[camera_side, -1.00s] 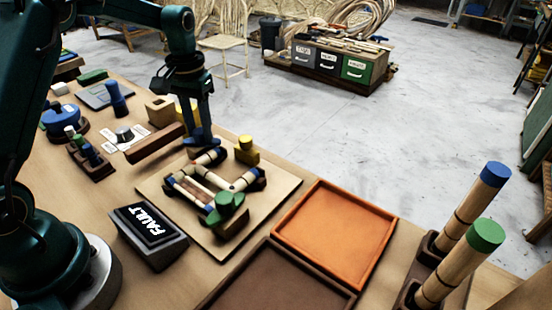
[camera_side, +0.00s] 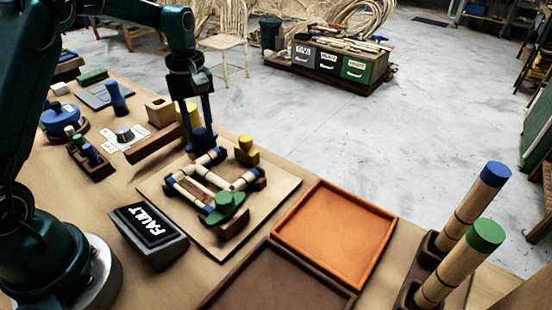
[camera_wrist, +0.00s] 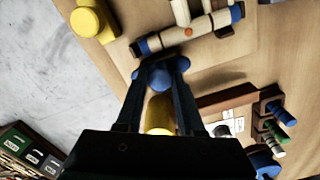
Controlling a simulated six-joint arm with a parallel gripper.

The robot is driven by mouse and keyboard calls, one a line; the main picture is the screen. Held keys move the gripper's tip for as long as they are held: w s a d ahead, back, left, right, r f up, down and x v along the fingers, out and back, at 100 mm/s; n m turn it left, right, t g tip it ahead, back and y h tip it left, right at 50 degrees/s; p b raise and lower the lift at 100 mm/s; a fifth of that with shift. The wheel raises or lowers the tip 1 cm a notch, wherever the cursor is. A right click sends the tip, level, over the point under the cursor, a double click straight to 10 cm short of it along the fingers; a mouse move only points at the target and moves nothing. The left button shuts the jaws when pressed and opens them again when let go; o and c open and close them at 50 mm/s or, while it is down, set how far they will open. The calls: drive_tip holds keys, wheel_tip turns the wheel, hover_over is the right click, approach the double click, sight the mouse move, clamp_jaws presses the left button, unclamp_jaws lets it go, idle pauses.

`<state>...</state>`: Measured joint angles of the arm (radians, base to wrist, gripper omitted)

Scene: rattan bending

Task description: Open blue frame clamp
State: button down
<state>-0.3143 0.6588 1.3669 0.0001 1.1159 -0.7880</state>
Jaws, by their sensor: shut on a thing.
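The blue frame clamp (camera_side: 203,143) stands at the back corner of the rattan frame (camera_side: 188,190), on a pale board. My gripper (camera_side: 199,133) reaches down from above and is shut on the clamp. In the wrist view the blue clamp (camera_wrist: 159,80) sits between my converging fingertips (camera_wrist: 160,68). It is close beside a pale rod of the frame (camera_wrist: 192,36) with blue ends; whether they touch is unclear. My fingers partly hide the clamp.
A yellow clamp (camera_side: 246,152) and a green clamp (camera_side: 228,205) stand at other sides of the frame. A FAULT box (camera_side: 148,235) is front left. An orange tray (camera_side: 335,235) and a brown tray (camera_side: 285,280) lie right and front. A wooden bar (camera_side: 155,145) lies behind.

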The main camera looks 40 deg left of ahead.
sight(200, 131)
drive_tip(key=shift+n, duration=0.6)
drive_tip(key=c, duration=0.5)
unclamp_jaws()
drive_tip(key=shift+r, duration=0.1)
drive_tip(key=shift+r, duration=2.55)
